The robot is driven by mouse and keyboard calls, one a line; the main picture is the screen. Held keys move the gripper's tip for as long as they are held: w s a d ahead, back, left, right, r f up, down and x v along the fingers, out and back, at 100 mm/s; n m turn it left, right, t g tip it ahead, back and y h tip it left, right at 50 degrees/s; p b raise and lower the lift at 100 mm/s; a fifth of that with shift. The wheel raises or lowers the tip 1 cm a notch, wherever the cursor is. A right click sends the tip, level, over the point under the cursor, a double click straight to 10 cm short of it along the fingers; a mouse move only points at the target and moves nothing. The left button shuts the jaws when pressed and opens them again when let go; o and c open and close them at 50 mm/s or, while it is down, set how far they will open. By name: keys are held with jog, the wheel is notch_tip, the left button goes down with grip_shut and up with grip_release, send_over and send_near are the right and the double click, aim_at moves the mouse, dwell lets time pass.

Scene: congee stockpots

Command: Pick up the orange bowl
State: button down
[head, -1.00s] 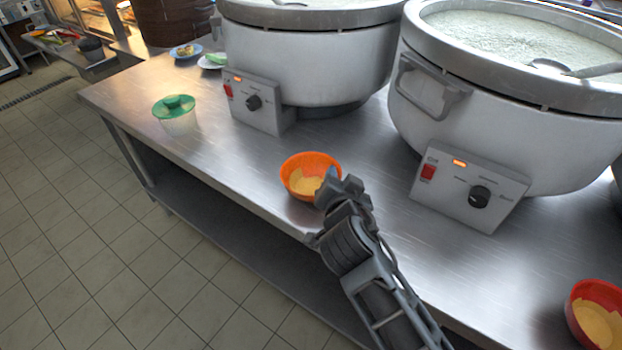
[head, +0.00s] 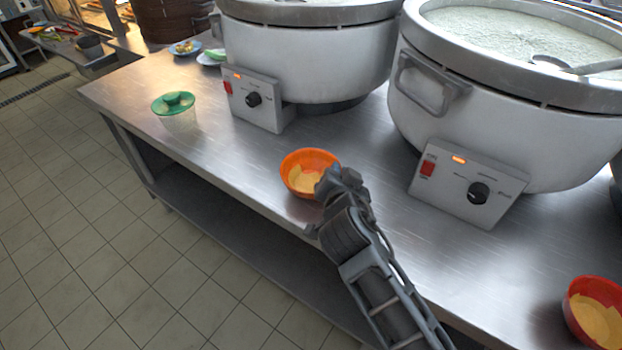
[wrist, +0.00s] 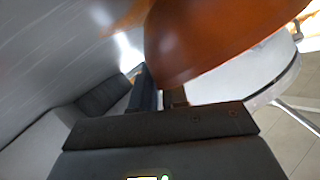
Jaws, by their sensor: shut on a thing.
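The orange bowl (head: 302,170), with yellowish contents, is upright near the front edge of the steel table (head: 245,195). My gripper (head: 324,180) is at the right side of its rim and is shut on it. In the wrist view the bowl's orange outer wall (wrist: 215,40) fills the upper middle, close beside the dark gripper fingers (wrist: 158,98). The fingers' exact contact on the rim is partly hidden. I cannot tell whether the bowl's base is touching the table.
Two large congee pots (head: 310,60) (head: 500,120) stand behind the bowl. A green-rimmed clear bowl (head: 175,110) is to the left, and a red bowl (head: 594,312) is at the lower right. Small plates (head: 186,48) sit at the far left. Bare table surrounds the orange bowl.

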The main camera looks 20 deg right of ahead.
jog(key=shift+r, duration=0.1)
jog(key=shift+r, duration=0.6)
notch_tip(320, 180, up, 3)
jog(key=s+d+r, duration=0.3)
jog(key=d+r, duration=0.3)
jog(key=d, duration=0.5)
jog(key=shift+s+r, duration=0.15)
jog(key=shift+r, duration=0.2)
